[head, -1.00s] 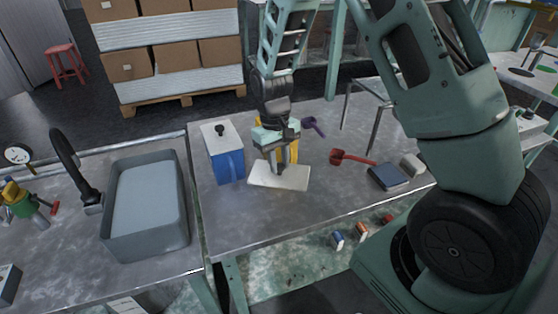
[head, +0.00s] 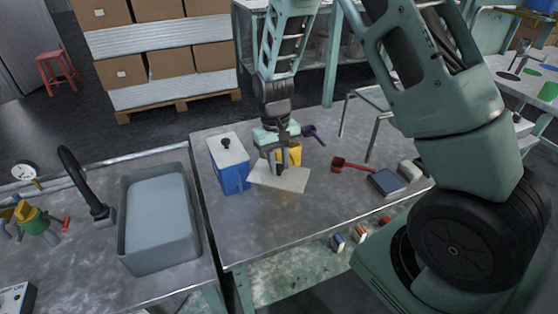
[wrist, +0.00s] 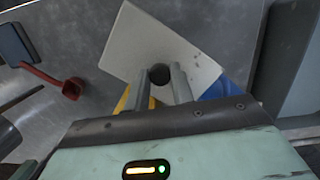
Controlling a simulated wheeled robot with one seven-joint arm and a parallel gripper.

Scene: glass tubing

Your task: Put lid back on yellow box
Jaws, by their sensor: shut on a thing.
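My gripper (head: 282,166) is shut on the dark round knob (wrist: 160,74) of a flat white lid (head: 285,180). The lid is held in front of the yellow box (head: 295,154), which stands upright on the metal table and is partly hidden by my gripper and the lid. In the wrist view the lid (wrist: 150,38) spreads out past the fingers, and a bit of the yellow box (wrist: 124,99) shows at left below it. The lid's left corner overlaps the blue box in the head view; I cannot tell whether they touch.
The blue box (head: 231,170) with its own white lid and black knob stands close on the left. A purple scoop (head: 314,133), a red scoop (head: 350,165) and a dark blue box (head: 386,182) lie to the right. The table front is clear. A grey sink (head: 158,220) is at left.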

